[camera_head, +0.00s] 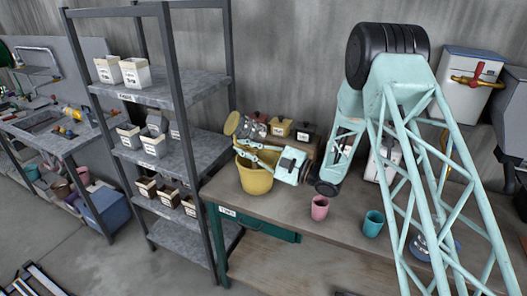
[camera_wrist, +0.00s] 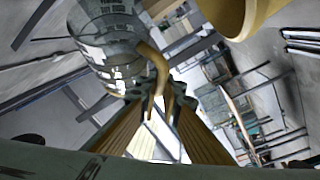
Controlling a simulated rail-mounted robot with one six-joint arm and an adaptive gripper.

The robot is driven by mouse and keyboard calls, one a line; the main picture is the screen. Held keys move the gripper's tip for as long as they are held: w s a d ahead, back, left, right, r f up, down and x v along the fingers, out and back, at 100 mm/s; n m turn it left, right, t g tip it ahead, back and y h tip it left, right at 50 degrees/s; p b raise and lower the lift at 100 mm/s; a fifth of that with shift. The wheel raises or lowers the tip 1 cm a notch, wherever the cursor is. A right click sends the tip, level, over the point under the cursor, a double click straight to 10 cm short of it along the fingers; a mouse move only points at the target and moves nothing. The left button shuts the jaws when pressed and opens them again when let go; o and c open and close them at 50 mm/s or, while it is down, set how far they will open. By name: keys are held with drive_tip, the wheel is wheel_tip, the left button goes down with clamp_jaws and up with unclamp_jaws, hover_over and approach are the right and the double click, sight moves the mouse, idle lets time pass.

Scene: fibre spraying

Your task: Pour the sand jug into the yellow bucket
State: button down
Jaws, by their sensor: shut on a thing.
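The yellow bucket (camera_head: 256,181) stands on the workbench in the head view. My gripper (camera_head: 250,148) is above it, shut on the sand jug. In the wrist view, the jug (camera_wrist: 104,40) is a clear vessel with printed marks and a tan handle (camera_wrist: 157,68). My gripper's fingers (camera_wrist: 166,98) close around the handle. In the head view, a yellow-brown round face (camera_head: 232,123) shows at the jug, over the bucket's left rim. The jug looks tilted. Part of the bucket (camera_wrist: 246,14) shows at the wrist view's upper right. I cannot tell how much sand is inside the jug.
A pink cup (camera_head: 320,208) and a teal cup (camera_head: 373,223) stand on the workbench (camera_head: 290,222) right of the bucket. Several small bins stand behind it. A shelf rack (camera_head: 180,95) with boxes is close on the left.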

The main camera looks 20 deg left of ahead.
drive_tip(key=shift+s+a+r+h+p, duration=0.1)
drive_tip(key=shift+s+a+h+p, duration=0.2)
drive_tip(key=shift+p, duration=0.45)
drive_tip(key=shift+s+a+f+n+h+p, duration=0.1)
drive_tip(key=shift+a+f+n+h+p, duration=0.3)
drive_tip(key=shift+h+p, duration=0.3)
drive_tip(key=shift+s+a+f+n+h+p, duration=0.15)
drive_tip(key=shift+a+f+h+p, duration=0.2)
drive_tip(key=shift+f+p, duration=0.15)
drive_tip(key=shift+s+a+f+n+h+p, duration=0.1)
drive_tip(key=shift+a+f+n+h+p, duration=0.1)
drive_tip(key=shift+f+h+p, duration=0.2)
drive_tip(key=shift+s+a, duration=0.15)
